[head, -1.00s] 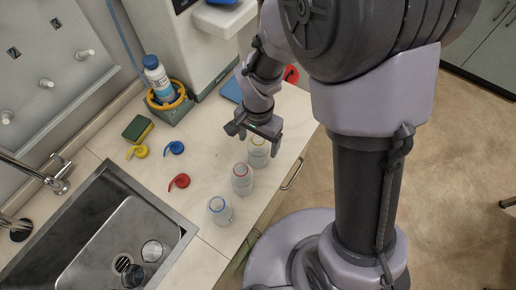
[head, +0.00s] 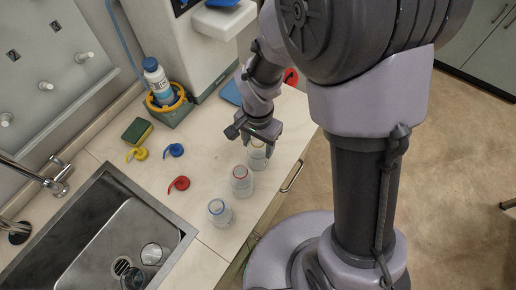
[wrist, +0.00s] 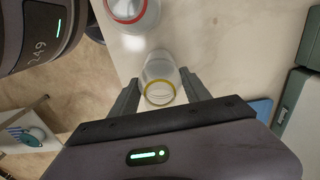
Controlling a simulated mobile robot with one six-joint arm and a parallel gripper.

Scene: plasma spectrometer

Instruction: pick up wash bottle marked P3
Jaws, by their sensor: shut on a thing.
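Three clear bottles with coloured neck rings stand in a row near the counter's front edge. They are the yellow-ringed bottle (head: 257,159), the red-ringed bottle (head: 242,184) and the blue-ringed bottle (head: 219,214). No P3 mark is readable on any of them. My gripper (head: 259,141) is at the yellow-ringed bottle, pointing down, with its fingers around the neck end. In the wrist view the open-mouthed yellow-ringed bottle (wrist: 159,70) sits between the two fingers of my gripper (wrist: 162,88), which are shut on it. The red-ringed bottle (wrist: 132,12) is close beside it.
Yellow (head: 137,154), blue (head: 174,150) and red (head: 179,184) spout caps lie on the counter (head: 205,150). A sponge (head: 137,131) and a blue-capped bottle in a yellow-rimmed holder (head: 158,82) stand behind. The sink (head: 110,235) is at left, with glassware in it.

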